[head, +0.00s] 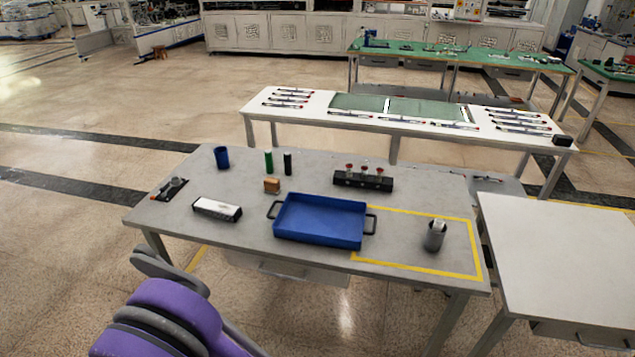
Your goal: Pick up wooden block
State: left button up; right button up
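A small wooden block (272,186), orange-brown, sits on the grey table (200,240), left of the middle. It stands behind and to the left of the blue tray (318,236), apart from it. A purple and grey arm part of mine shows at the bottom left, in front of the table. Neither of my grippers is in the head view, so whether they are open or shut does not show.
Near the block stand a green cylinder (268,162), a black cylinder (288,164) and a blue cup (222,157). A white-topped box (217,208) lies front left. A black holder (363,180) stands back right. A metal cup (435,236) stands inside the yellow outline.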

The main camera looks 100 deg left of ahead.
aim_at(272, 185)
jog(key=k+j+u, duration=0.2)
jog(key=k, duration=0.25)
jog(key=k+u, duration=0.25)
jog(key=k, duration=0.2)
jog(key=u, duration=2.55)
